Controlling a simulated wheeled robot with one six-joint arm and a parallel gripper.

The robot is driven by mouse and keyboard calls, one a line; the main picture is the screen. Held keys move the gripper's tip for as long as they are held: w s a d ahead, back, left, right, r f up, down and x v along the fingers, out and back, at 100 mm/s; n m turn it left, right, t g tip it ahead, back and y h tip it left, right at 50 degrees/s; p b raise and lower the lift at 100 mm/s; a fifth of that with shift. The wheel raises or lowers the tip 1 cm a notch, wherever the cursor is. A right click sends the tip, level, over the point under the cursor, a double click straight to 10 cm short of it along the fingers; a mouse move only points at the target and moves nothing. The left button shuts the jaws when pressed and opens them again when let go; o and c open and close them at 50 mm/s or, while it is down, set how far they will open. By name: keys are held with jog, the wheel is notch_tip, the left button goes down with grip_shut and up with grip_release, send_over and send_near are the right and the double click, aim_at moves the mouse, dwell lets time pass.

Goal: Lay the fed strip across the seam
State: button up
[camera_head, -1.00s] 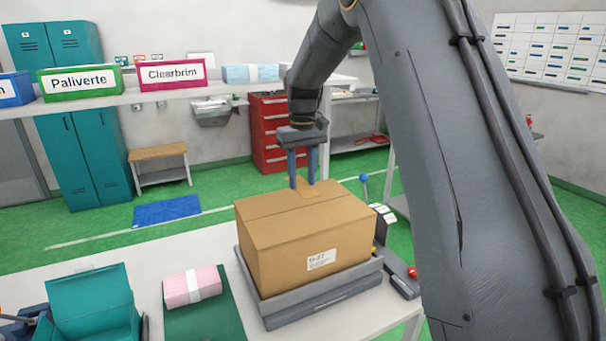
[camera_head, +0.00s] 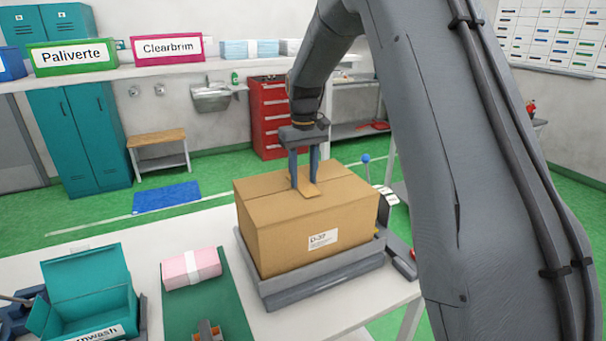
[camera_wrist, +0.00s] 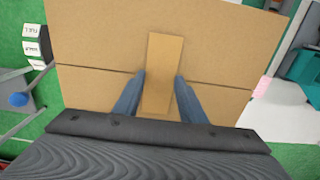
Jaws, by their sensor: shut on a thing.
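A closed brown cardboard box (camera_head: 285,235) with a white label sits on a grey tray-like platform (camera_head: 315,285). Its top also shows in the wrist view (camera_wrist: 90,45), with a dark seam (camera_wrist: 220,86) running across it. My gripper (camera_head: 306,188) points down at the box top; the wrist view shows its two blue fingers (camera_wrist: 158,80) on either side of a tan strip (camera_wrist: 164,55). It is shut on the strip. The strip (camera_head: 310,190) lies crosswise over the seam line in that view. I cannot tell whether it touches the cardboard.
On the white table (camera_head: 290,325) stand an open teal box (camera_head: 85,285), a pink pack (camera_head: 190,269) on a green mat (camera_head: 235,310), and a small device (camera_head: 208,331) at the front edge. A blue-knobbed lever (camera_head: 366,159) stands behind the box.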

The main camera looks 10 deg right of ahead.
jog(key=shift+s, duration=0.1)
dwell(0.7)
jog(key=o, duration=1.5)
jog(key=shift+r+p, duration=2.35)
jog(key=shift+r, duration=1.15)
jog(key=shift+s, duration=0.15)
jog(key=s+f+m+t, duration=0.1)
jog(key=s+f, duration=0.2)
jog(key=s, duration=1.1)
jog(key=s+f+m+t, duration=0.1)
jog(key=s+f+t, duration=0.15)
jog(key=s, duration=1.25)
jog(key=f+b, duration=0.3)
jog(key=f, duration=0.1)
jog(key=f+g+b, duration=0.1)
jog(key=f+b, duration=0.3)
jog(key=f+g+b, duration=0.1)
jog(key=f+b, duration=0.3)
jog(key=f, duration=0.1)
jog(key=shift+w+a, duration=0.1)
jog(key=shift+w, duration=0.15)
